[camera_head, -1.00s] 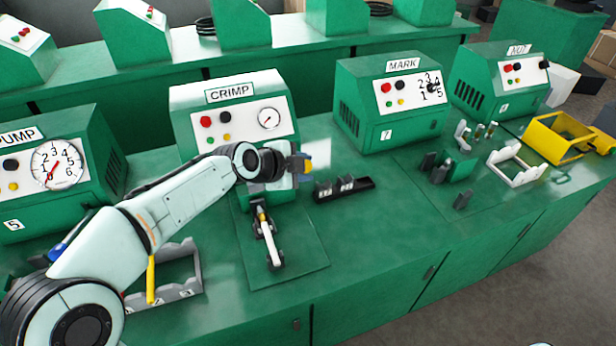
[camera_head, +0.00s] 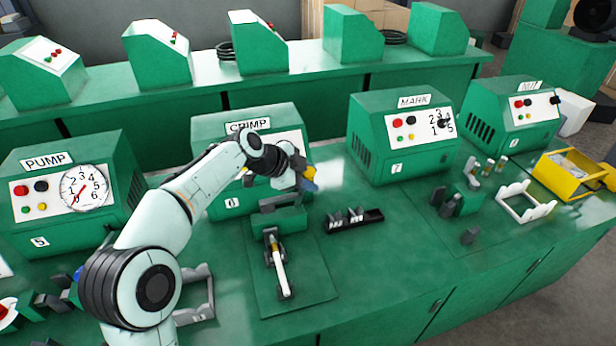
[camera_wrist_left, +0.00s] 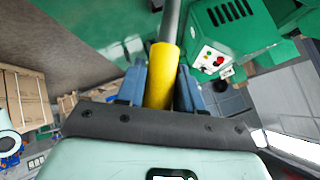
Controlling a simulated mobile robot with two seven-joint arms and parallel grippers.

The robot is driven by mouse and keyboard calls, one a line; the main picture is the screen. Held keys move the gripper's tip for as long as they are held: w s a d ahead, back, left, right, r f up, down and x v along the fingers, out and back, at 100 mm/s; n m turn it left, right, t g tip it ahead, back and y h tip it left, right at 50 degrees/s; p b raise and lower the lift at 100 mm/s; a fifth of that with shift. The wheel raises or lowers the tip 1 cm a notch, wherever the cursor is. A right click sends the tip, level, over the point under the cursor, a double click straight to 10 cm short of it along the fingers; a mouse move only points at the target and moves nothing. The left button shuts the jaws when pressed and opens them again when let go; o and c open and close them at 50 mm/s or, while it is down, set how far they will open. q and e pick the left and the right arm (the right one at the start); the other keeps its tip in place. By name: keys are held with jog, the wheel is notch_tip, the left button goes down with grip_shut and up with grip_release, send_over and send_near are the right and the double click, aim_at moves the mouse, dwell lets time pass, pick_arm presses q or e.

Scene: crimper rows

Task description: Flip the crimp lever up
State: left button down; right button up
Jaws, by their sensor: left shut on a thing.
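The CRIMP machine (camera_head: 289,133) is a green box with a white panel, partly hidden behind my left arm. My left gripper (camera_head: 307,180) is at its lower right front. Its blue fingers are shut on the yellow grip of the crimp lever (camera_head: 309,172). In the left wrist view the yellow grip (camera_wrist_left: 162,72) sits between the two blue fingers (camera_wrist_left: 162,85), with a grey shaft running on from it. Where the shaft joins the machine is hidden in the head view. My right gripper is not in view.
In front of the CRIMP machine lies a green plate with a white-handled clamp (camera_head: 281,270). A black tray (camera_head: 353,221) lies to its right. The PUMP machine (camera_head: 66,185) stands left, the MARK machine (camera_head: 400,135) right. A grey rack (camera_head: 202,290) is beside my arm.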

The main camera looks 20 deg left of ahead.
pick_arm(q)
jog(key=shift+w+a+r, duration=0.15)
jog(key=shift+a+r, duration=0.05)
jog(key=shift+r, duration=0.15)
jog(key=c, duration=0.8)
grip_release()
jog(key=shift+w+f, duration=0.1)
jog(key=shift+f, duration=0.1)
jog(key=v, duration=1.3)
jog(key=shift+s+r+b, duration=0.15)
jog(key=shift+s+b, duration=0.1)
jog(key=shift+b, duration=0.15)
